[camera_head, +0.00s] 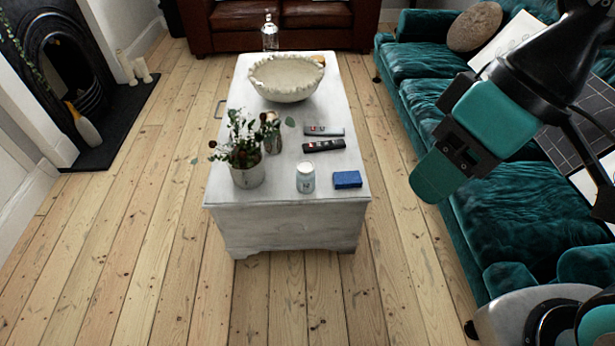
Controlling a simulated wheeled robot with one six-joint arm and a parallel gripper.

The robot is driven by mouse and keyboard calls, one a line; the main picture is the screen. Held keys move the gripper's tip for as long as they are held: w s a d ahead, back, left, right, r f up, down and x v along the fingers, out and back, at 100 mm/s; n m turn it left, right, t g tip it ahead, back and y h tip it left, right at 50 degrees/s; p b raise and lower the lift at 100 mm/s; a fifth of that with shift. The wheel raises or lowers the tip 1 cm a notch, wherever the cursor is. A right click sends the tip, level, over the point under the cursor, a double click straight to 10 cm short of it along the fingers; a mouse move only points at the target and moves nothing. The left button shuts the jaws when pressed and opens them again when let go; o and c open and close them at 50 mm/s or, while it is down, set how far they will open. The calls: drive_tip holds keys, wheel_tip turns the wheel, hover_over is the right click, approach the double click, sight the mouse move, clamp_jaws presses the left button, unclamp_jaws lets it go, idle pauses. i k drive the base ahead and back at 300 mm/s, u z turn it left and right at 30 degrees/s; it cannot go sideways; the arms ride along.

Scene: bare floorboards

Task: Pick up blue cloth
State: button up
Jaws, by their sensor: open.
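The blue cloth (347,179) is a small folded block lying on the near right corner of a white chest table (283,223). A pale candle jar (305,177) stands just left of it, apart from it. My gripper (436,172) is in the air at the right of the view, right of the table and in front of the teal sofa. It is apart from the cloth and holds nothing that I can see. The gap between its fingers is hard to make out from this angle.
On the table are a potted plant (247,172), a vase (271,137), two remotes (323,146) and a scalloped bowl (286,77). A teal sofa (505,215) lines the right side. Bare floorboards are free left of and before the table.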

sight(346, 179)
drive_tip(key=k, duration=0.35)
drive_tip(key=u, duration=0.95)
drive_tip(key=i, duration=0.9)
drive_tip(key=z, duration=0.5)
drive_tip(key=i, duration=0.75)
drive_tip(key=z, duration=0.55)
